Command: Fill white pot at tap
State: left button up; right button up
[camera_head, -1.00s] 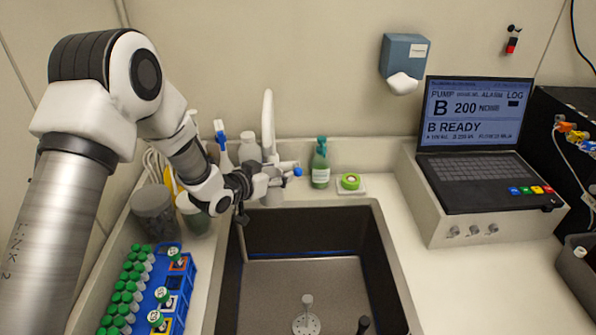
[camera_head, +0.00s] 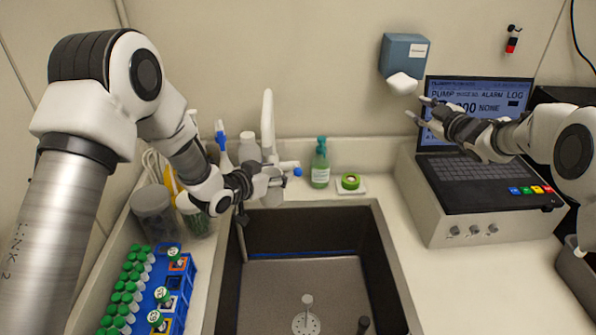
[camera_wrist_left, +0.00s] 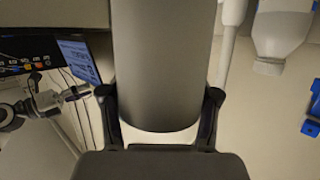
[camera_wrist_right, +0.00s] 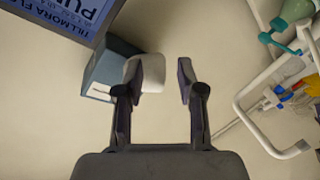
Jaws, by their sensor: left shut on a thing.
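My left gripper (camera_head: 258,184) is shut on the white pot (camera_head: 274,194) at the back edge of the sink. In the left wrist view the pot (camera_wrist_left: 163,60) fills the space between the fingers as a smooth grey-looking cylinder. The white tap (camera_head: 267,120) stands tall just behind the pot, with a blue-tipped part (camera_head: 297,171) at its right. I cannot tell whether water runs or what is in the pot. My right gripper (camera_head: 416,107) is open and empty, its fingers pointing left, near the wall dispenser and in front of the laptop screen.
The sink (camera_head: 305,275) is open below the left gripper. A blue rack (camera_head: 172,290) of tubes is at the left. The blue wall dispenser (camera_head: 404,55) with white spout and the laptop (camera_head: 475,170) are near the right arm.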

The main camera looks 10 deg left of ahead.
jog(key=s+a+f+n+g+y, duration=0.4)
jog(key=s+a+f+n, duration=0.4)
jog(key=a, duration=0.4)
jog(key=n+g+y, duration=0.2)
jog(key=n+g, duration=0.1)
jog(key=g, duration=0.1)
send_near(298, 171)
jog(key=w+f, duration=0.2)
jog(key=x, duration=1.1)
jog(key=shift+w+f, duration=0.1)
jog(key=shift+w, duration=0.05)
jog(key=shift+d, duration=0.1)
grip_shut()
jog(key=shift+w, duration=0.1)
